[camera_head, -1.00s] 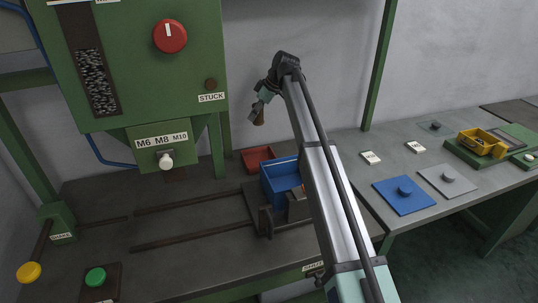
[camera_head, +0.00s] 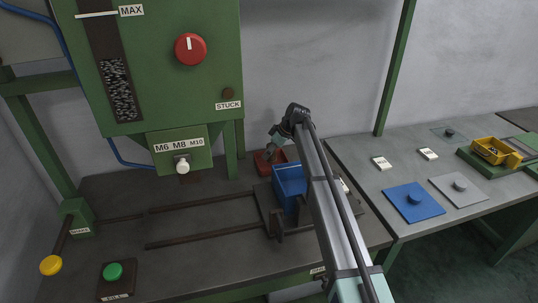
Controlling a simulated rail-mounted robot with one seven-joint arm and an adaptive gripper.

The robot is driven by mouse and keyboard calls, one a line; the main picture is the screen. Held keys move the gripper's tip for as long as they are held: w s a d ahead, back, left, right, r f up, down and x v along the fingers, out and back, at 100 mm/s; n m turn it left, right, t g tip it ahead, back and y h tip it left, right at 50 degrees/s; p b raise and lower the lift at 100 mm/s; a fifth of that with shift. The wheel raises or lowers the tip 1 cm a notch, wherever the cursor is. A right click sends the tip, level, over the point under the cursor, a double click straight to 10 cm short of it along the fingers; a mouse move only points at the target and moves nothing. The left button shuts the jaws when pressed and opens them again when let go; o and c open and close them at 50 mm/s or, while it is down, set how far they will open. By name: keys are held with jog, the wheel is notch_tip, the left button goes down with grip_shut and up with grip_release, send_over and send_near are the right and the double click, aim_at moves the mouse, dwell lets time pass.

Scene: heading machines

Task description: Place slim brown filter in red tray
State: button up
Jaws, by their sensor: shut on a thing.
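The red tray (camera_head: 264,169) stands on the dark bench against the back wall, just behind the blue bin (camera_head: 289,178). My gripper (camera_head: 270,153) points down over the red tray, its tips low at or just above it. It is shut on the slim brown filter, which is too small and too covered by the fingers to make out clearly. I cannot tell whether the filter touches the tray floor.
My arm reaches past the right side of the blue bin. The green machine (camera_head: 160,100) with a red knob (camera_head: 191,49) rises to the left. Two dark rails (camera_head: 200,202) cross the bench. A yellow bin (camera_head: 496,151) and flat plates lie on the right bench.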

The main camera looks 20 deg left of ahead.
jog(key=shift+f, duration=1)
jog(key=shift+f, duration=0.25)
jog(key=o, duration=1.1)
jog(key=shift+r, duration=0.1)
jog(key=shift+o, duration=0.2)
jog(key=shift+r, duration=0.3)
jog(key=shift+d+r, duration=0.2)
jog(key=b+v, duration=0.2)
jog(key=v, duration=0.9)
